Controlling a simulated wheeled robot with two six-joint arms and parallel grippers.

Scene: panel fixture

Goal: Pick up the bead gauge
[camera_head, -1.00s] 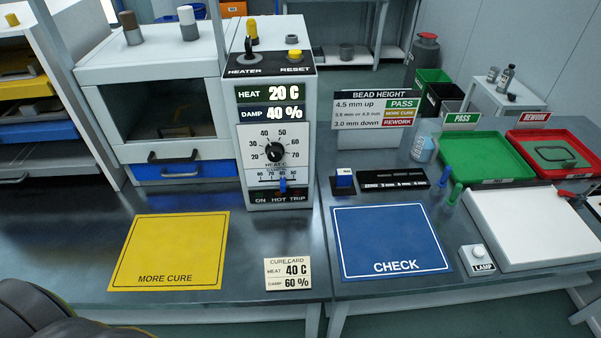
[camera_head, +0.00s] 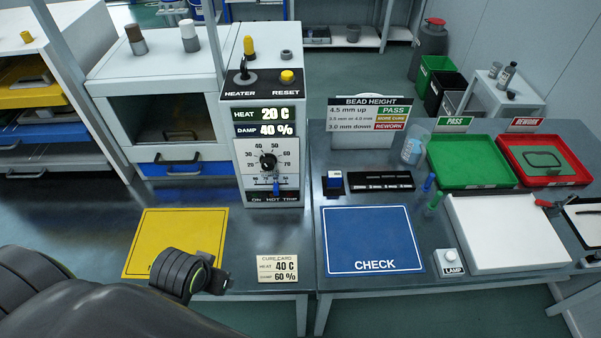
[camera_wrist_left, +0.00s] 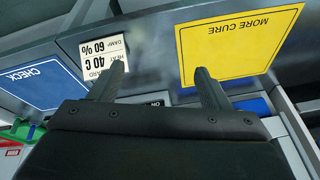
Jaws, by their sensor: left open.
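A black bar with white size marks (camera_head: 380,181) lies at the back of the right table, behind the blue CHECK mat (camera_head: 371,240). A small blue-topped block in a dark stand (camera_head: 333,184) is just left of it. I cannot tell for sure which of the two is the bead gauge. My right gripper is not in view.
The control box (camera_head: 266,160) stands between the mats. The cure card (camera_head: 277,268) lies at the front edge. Blue and green pens (camera_head: 433,192), a lamp button (camera_head: 449,259) and a white board (camera_head: 507,232) are right of CHECK. Green (camera_head: 468,184) and red (camera_head: 582,178) trays stand behind.

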